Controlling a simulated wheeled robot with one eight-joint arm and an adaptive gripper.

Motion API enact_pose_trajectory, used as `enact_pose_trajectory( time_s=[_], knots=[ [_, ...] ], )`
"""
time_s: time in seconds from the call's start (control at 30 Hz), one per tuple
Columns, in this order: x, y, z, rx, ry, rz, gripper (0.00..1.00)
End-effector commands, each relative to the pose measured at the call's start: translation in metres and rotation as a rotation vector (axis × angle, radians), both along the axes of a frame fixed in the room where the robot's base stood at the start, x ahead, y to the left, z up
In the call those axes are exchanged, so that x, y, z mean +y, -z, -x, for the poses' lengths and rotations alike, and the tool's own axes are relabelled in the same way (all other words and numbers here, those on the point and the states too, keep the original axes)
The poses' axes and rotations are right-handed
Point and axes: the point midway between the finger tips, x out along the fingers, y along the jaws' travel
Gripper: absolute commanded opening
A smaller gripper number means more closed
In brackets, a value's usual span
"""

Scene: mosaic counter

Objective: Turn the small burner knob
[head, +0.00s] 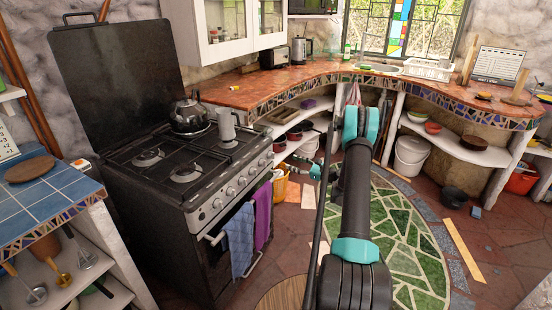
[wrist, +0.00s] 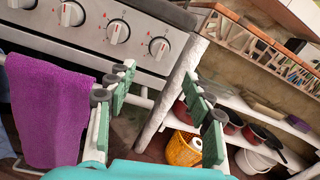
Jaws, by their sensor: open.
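The black stove (head: 150,190) stands at the left in the head view, with a row of several white knobs on its grey front panel (head: 205,216). In the wrist view, a right-end knob (wrist: 159,48), a second knob (wrist: 117,31) and a third knob (wrist: 72,13) show along the panel (wrist: 180,18), with red marks around them. I cannot tell which one is for the small burner. My gripper (wrist: 160,108) is open and empty, its green-padded fingers wide apart, in front of and below the knobs. It touches no knob. In the head view my gripper (head: 314,171) is right of the stove, small and partly hidden by my arm.
A purple towel (wrist: 50,105) and a blue towel (head: 240,242) hang on the oven handle (head: 212,239). A kettle (head: 189,116) and a grey pot (head: 226,126) stand on the stove. A white post (wrist: 172,95) and shelves with pots (wrist: 268,140) are right of the stove.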

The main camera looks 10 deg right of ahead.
Motion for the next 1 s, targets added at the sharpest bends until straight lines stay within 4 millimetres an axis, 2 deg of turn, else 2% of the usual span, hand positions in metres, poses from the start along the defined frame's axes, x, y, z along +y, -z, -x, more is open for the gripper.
enact_pose_trajectory(
  time_s=[0.2, 0.5, 0.7, 1.0],
  knots=[
    [0.036, 0.0, -0.029, 0.0, -0.003, 0.001, 0.52],
    [0.072, 0.0, -0.06, -0.001, -0.002, 0.001, 0.52],
    [0.082, 0.0, -0.069, 0.0, 0.0, 0.001, 0.52],
    [0.083, 0.0, -0.07, 0.0, 0.0, 0.001, 0.52]
  ],
)
